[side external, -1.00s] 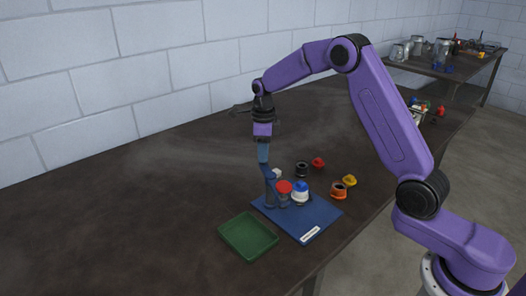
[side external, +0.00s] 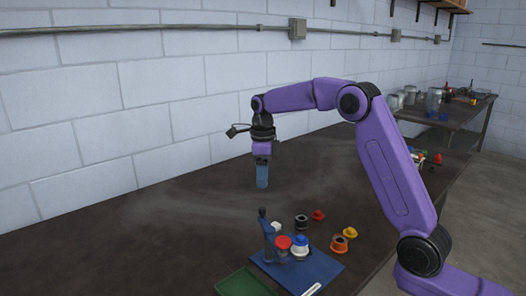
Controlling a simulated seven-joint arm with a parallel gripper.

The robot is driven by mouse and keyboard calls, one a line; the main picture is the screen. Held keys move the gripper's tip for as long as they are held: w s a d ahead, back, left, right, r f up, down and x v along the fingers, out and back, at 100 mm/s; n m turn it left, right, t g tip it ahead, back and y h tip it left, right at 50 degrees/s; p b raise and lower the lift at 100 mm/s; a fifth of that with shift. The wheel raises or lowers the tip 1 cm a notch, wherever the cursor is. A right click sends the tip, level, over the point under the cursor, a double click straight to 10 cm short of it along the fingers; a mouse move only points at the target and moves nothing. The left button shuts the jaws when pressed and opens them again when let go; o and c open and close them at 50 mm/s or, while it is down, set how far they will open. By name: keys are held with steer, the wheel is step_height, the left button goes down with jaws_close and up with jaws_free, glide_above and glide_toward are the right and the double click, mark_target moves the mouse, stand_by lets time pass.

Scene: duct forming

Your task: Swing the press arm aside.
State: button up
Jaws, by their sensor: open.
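The press stands on a blue base plate (side external: 325,268). Its slim dark blue upright part (side external: 266,226) has a knob-like top end, and a red disc (side external: 283,242) sits just right of it. I cannot clearly tell the press arm from the post at this size. A white fitting with a blue top (side external: 300,243) stands on the plate, right of the red disc. My gripper (side external: 262,184) points down above the upright part, with a visible gap between them. Its fingers are open and appear empty, though they overlap in this view.
A black ring piece (side external: 301,221), a red cap (side external: 318,215), a yellow cap (side external: 350,232) and an orange piece (side external: 339,243) lie behind and right of the plate. A green tray (side external: 245,283) is at the front, cut by the frame. The table's left side is clear.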

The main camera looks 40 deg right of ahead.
step_height(320, 180, up, 7)
steer(key=shift+r, duration=0.2)
stand_by(0.5)
steer(key=s+a+f+n, duration=0.2)
steer(key=s+a+n, duration=0.3)
steer(key=s+n, duration=0.4)
steer(key=s+a+f+n, duration=0.1)
steer(key=s+a+n, duration=0.5)
steer(key=n, duration=0.4)
steer(key=s+d+f+n, duration=0.2)
steer(key=s+n, duration=0.5)
steer(key=s, duration=0.1)
steer(key=s+d+f+n, duration=0.2)
steer(key=s+f+n, duration=0.1)
steer(key=s+n, duration=0.4)
steer(key=s+d+f+n, duration=0.2)
steer(key=s+n, duration=0.4)
steer(key=s, duration=0.5)
steer(key=shift+d+f+n, duration=0.4)
steer(key=shift+f, duration=0.15)
